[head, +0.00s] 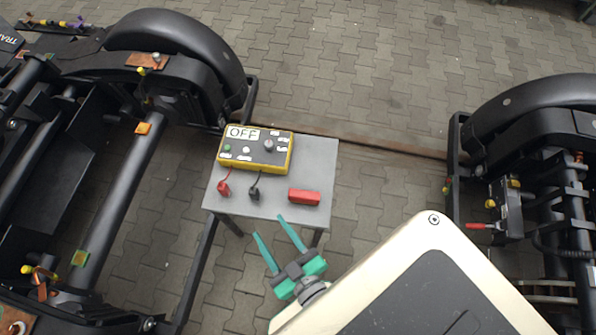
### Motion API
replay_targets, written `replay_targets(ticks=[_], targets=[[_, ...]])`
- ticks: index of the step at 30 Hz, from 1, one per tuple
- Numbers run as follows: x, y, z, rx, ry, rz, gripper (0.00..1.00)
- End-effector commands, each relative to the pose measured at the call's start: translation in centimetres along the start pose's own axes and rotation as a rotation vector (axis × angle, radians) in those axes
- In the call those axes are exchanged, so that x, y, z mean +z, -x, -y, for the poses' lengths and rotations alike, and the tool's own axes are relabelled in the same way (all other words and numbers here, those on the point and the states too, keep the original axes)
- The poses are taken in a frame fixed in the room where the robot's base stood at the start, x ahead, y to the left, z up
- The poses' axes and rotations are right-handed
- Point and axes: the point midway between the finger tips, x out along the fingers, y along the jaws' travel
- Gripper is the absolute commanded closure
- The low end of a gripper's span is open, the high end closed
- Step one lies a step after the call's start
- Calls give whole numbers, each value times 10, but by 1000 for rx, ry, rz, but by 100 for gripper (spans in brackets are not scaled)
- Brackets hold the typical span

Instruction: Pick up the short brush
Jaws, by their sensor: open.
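I cannot clearly make out a short brush in the head view. A small red block-shaped item (304,197) lies at the right front of the grey table (315,160); I cannot tell what it is. My gripper (269,227) has teal fingers spread apart with nothing between them. It shows at the front edge of the table in the picture, below the red item and the clips. Its height above the floor is hard to tell.
A yellow and black box (255,150) marked OFF stands on the table, with a red clip (223,188) and a black clip (254,193) on leads. Dark bogies stand left (120,165) and right (545,120). Paved floor (370,70) behind the table is clear.

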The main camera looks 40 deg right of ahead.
Motion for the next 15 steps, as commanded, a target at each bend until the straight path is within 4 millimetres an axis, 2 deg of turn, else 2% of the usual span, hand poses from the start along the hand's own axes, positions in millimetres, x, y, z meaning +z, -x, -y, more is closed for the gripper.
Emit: replay_targets(ticks=[1, 6, 8, 12, 15], targets=[[-4, -19, -16, 23, 30, -10, 52], [-17, -73, -76, 127, 98, -11, 52], [-25, -90, -99, 176, 112, -12, 52], [-47, -121, -158, 312, 110, -15, 52], [-63, -135, -204, 424, 86, -16, 52]])
